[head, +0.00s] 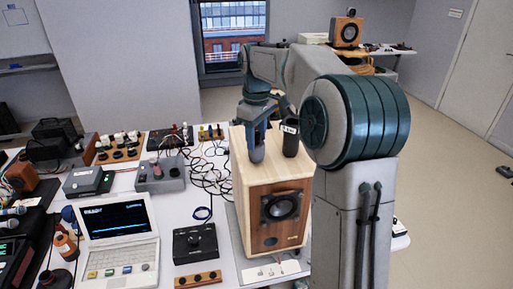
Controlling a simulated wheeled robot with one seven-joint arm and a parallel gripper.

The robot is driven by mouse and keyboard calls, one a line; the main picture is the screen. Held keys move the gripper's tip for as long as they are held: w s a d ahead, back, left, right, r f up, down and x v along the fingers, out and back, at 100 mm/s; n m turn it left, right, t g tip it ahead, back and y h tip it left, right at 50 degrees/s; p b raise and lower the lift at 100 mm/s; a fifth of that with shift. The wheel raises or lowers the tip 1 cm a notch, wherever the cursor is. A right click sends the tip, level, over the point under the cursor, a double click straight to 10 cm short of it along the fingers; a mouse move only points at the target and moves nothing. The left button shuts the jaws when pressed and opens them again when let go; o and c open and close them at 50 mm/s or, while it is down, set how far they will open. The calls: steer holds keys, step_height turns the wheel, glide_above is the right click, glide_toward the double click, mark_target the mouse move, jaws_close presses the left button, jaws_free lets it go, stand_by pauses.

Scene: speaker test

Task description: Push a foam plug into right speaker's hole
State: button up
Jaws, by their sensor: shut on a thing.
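A wooden speaker (240,205) stands upright near the table's right side, its front showing a dark round driver (281,206). My gripper (271,148) is over the speaker's top, fingers pointing down. The far finger is mostly hidden.
A laptop (120,246), a black control box (194,243) and a grey box (160,174) stand left of the speaker. Tangled black cables (208,172) lie behind them. Another orange speaker (346,33) stands on the back table. Floor at right is mostly clear.

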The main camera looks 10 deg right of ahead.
steer(key=shift+r+p, duration=1.9)
steer(key=shift+r, duration=0.45)
steer(key=shift+f, duration=0.1)
